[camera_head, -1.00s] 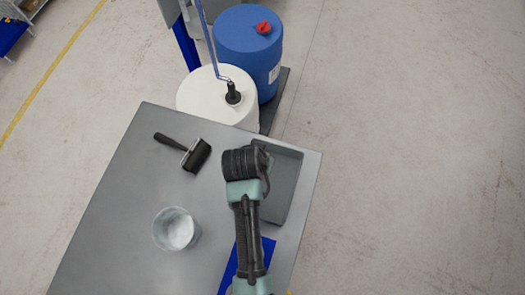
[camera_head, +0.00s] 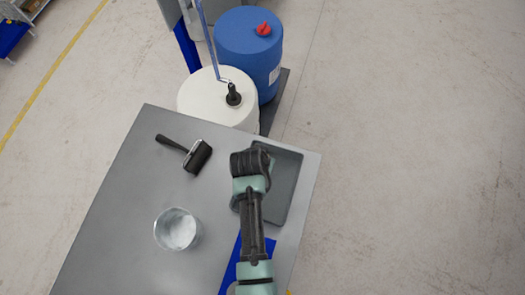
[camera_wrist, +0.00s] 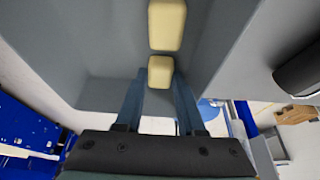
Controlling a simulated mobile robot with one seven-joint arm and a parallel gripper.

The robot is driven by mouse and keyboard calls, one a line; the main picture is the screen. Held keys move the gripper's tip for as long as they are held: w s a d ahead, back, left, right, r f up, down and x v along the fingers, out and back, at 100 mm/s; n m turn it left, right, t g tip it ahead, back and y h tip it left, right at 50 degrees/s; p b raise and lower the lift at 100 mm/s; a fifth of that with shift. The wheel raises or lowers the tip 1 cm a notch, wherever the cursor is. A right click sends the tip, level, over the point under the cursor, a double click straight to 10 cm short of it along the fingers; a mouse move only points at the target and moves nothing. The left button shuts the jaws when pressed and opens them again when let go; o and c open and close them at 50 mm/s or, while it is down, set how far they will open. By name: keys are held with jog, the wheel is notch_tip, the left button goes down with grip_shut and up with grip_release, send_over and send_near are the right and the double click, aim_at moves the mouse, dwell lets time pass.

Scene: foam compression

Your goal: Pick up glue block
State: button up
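Two pale yellow blocks, likely the glue blocks, show in the wrist view: a nearer block (camera_wrist: 160,72) and a farther block (camera_wrist: 167,25). They lie in line on the grey tray floor. My gripper (camera_wrist: 160,80) has its two blue-grey fingers apart, with the nearer block between their tips in the picture. I cannot tell whether the fingers touch it or are still above it. In the head view my arm's end is over the left part of the dark grey tray (camera_head: 289,170), hiding the blocks and fingertips.
A black-handled roller (camera_head: 197,156) and a clear cup with pale contents (camera_head: 177,229) lie on the grey table (camera_head: 125,190), left of the tray. A blue flat piece (camera_head: 229,268) is partly under my arm. White (camera_head: 205,100) and blue (camera_head: 245,45) drums stand behind.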

grip_shut()
jog(key=shift+r, duration=0.1)
